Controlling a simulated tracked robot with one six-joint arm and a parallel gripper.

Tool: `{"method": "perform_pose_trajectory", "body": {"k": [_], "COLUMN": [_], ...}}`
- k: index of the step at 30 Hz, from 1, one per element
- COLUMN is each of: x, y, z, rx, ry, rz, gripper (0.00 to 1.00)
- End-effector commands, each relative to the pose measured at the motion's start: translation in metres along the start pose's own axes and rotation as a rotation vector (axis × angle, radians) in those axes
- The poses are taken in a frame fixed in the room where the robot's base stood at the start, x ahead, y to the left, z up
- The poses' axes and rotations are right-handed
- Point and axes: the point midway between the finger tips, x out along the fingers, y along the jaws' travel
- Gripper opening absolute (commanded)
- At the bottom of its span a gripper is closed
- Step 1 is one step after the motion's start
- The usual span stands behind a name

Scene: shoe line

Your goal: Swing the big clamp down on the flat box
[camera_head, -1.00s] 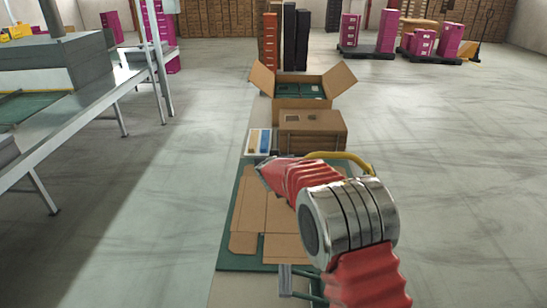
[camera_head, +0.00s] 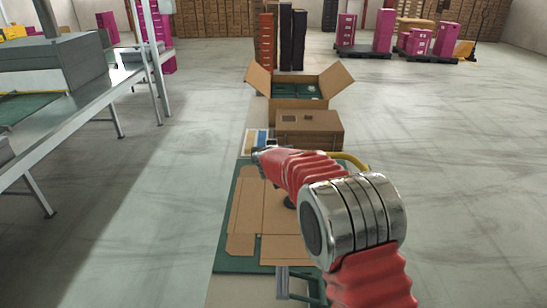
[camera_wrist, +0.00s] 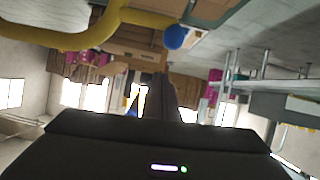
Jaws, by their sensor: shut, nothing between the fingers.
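The flat box (camera_head: 251,210), a brown cardboard blank, lies on a green board (camera_head: 243,265). The big clamp appears to be the yellow curved bar (camera_head: 350,158), mostly hidden behind my red-sleeved arm. In the wrist view, a thick yellow bar (camera_wrist: 70,40) with a blue knob (camera_wrist: 176,37) crosses the top of the picture. A small dark piece (camera_head: 290,202) shows below my arm, over the blank; I cannot tell what it belongs to. My gripper (camera_head: 263,154) is shut and empty above the far end of the blank; its fingers (camera_wrist: 162,92) show dark in the wrist view.
A closed brown case (camera_head: 310,125) and an open carton with green contents (camera_head: 298,104) stand beyond the board. A small tray (camera_head: 257,140) sits by the case. A metal conveyor table (camera_head: 90,100) runs along the left.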

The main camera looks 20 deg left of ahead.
Motion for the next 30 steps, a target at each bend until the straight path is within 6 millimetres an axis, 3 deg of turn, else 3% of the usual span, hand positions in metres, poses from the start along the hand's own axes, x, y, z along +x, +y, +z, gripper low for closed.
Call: {"method": "perform_pose_trajectory", "body": {"k": [21, 30], "x": [-0.080, -0.098], "y": [0.011, 0.012], "z": [-0.003, -0.003], "rx": [0.000, 0.001], "ry": [0.003, 0.003], "rz": [0.005, 0.005], "gripper": [0.00, 0.00]}}
